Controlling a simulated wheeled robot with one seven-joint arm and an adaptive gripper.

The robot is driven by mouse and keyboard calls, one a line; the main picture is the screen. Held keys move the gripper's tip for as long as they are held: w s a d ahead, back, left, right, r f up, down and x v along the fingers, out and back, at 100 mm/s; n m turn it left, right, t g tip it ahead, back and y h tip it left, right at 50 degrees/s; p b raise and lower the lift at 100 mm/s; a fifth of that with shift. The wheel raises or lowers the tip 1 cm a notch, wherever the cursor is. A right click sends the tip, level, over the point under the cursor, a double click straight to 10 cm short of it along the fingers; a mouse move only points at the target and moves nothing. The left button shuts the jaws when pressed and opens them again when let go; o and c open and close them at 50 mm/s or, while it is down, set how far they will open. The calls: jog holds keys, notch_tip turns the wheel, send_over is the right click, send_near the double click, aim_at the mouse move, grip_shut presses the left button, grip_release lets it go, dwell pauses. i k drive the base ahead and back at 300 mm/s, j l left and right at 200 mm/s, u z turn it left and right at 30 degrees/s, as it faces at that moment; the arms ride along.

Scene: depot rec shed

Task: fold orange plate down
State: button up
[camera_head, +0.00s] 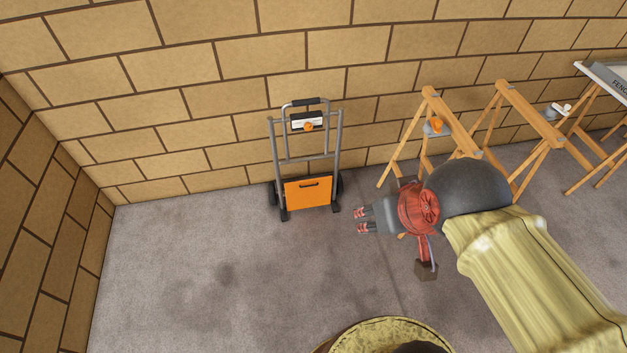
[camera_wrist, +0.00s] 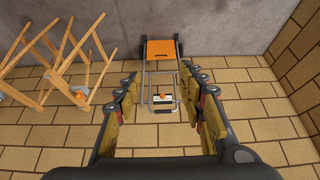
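The orange plate (camera_head: 308,193) is at the foot of a grey hand truck (camera_head: 338,150) standing against the block wall. The plate looks folded up against the frame, with a dark handle slot near its top edge. The wrist view appears upside down and shows the plate (camera_wrist: 162,48) at the top middle, with the truck's frame (camera_wrist: 147,85) below it. My gripper (camera_head: 364,219) is to the right of the truck in the head view, apart from it and pointing left. In the wrist view its two fingers (camera_wrist: 164,100) are spread wide with nothing between them.
Wooden sawhorses (camera_head: 452,120) stand right of the truck, one near my arm. A sign-topped table (camera_head: 605,78) is at the far right. A yellowish round rim (camera_head: 385,328) shows at the bottom. The concrete floor (camera_head: 220,270) left and in front of the truck is clear.

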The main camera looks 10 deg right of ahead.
aim_at(316, 191)
jog(key=i+j+z, duration=0.15)
jog(key=i+j, duration=1.7)
jog(key=j, duration=0.1)
